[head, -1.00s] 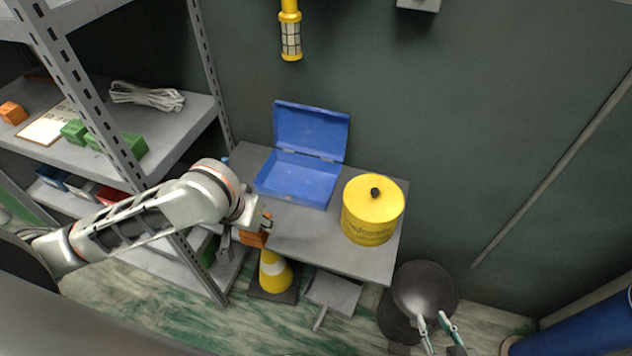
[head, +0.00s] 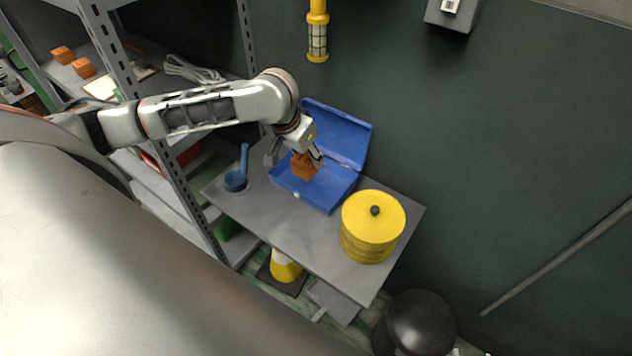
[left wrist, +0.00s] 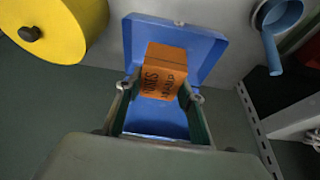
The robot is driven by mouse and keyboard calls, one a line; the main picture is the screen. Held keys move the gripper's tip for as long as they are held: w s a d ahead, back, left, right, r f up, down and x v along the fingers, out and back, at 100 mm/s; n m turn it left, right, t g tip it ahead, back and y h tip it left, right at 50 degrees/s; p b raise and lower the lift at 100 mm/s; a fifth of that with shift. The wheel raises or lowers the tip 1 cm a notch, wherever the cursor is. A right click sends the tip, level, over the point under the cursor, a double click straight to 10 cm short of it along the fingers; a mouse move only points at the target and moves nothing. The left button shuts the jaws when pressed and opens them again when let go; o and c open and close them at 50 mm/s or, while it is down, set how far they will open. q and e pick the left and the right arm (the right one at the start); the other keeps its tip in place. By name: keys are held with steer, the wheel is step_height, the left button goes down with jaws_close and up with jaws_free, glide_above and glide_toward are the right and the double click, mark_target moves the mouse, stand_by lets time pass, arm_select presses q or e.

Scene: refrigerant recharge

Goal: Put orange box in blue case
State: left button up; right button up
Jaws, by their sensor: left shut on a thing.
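The blue case (head: 331,194) lies open on the grey table, its lid (head: 338,133) raised at the back against the wall side. My left gripper (head: 303,165) is shut on the orange box (head: 304,167) and holds it over the case's open tray. In the left wrist view the orange box (left wrist: 163,72), with dark lettering, sits between the fingertips, with the blue case (left wrist: 155,118) behind it. I cannot tell whether the box touches the case floor. My right gripper is not in view.
A yellow round canister (head: 371,228) stands right of the case. A blue cup with a handle (head: 236,181) stands at the table's left. A metal shelf with more orange boxes (head: 83,67) is at left. The table's front (head: 300,232) is clear.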

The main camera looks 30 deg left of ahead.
arm_select(q)
step_height(320, 180, up, 6)
glide_above(313, 179)
steer(key=s+a, duration=0.2)
steer(key=a, duration=0.2)
steer(key=f, duration=0.9)
steer(key=w+f, duration=0.1)
steer(key=f, duration=0.4)
steer(key=shift+f, duration=0.2)
steer(key=shift+f+p, duration=0.3)
steer(key=shift+f, duration=2.1)
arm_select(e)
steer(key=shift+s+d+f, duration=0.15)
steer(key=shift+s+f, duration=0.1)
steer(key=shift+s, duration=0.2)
arm_select(q)
steer(key=o, duration=1.1)
